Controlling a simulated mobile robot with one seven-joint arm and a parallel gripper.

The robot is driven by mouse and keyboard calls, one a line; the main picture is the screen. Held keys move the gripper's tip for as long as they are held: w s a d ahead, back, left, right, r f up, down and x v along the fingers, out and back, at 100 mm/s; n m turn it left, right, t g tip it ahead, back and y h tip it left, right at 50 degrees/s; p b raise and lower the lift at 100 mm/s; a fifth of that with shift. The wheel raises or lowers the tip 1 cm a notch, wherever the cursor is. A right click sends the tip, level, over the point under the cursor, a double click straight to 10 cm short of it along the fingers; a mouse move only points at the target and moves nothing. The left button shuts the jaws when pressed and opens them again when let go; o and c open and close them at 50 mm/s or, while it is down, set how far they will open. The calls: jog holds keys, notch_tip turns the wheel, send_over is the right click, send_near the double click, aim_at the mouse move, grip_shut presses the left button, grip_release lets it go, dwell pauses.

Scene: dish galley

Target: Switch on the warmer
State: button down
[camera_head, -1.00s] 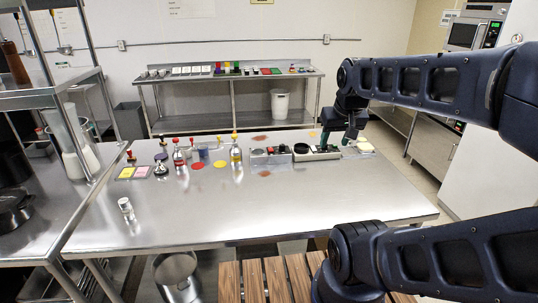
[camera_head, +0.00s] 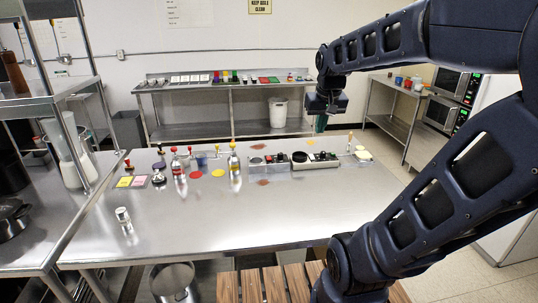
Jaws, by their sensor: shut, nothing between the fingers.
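Two low appliances with dark round plates and small controls stand side by side at the back of the steel table: a left unit (camera_head: 256,170) and a right unit (camera_head: 318,165). I cannot tell from their looks which is the warmer, and their switches are too small to read as on or off. My gripper (camera_head: 321,124), with greenish fingertips, is raised above and behind the right unit, apart from it. It is shut and empty.
Bottles with red and yellow tops, such as a yellow one (camera_head: 234,172), stand left of the units. A pale yellow item (camera_head: 363,156) lies at their right. A small clear jar (camera_head: 123,216) stands front left. The front of the table (camera_head: 230,225) is mostly clear.

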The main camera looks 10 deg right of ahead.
jog(key=w+a+g, duration=0.1)
jog(key=w+a, duration=0.1)
jog(key=w, duration=0.9)
jog(key=g, duration=0.4)
send_over(269, 159)
jog(key=w, duration=0.3)
notch_tip(269, 159, down, 16)
jog(key=shift+r, duration=0.2)
jog(key=shift+f, duration=0.15)
jog(key=f, duration=0.4)
jog(key=s+f, duration=0.1)
jog(key=f, duration=0.4)
jog(key=s+f, duration=0.1)
jog(key=f, duration=0.3)
jog(key=shift+d+f, duration=0.1)
jog(key=shift+f, duration=0.2)
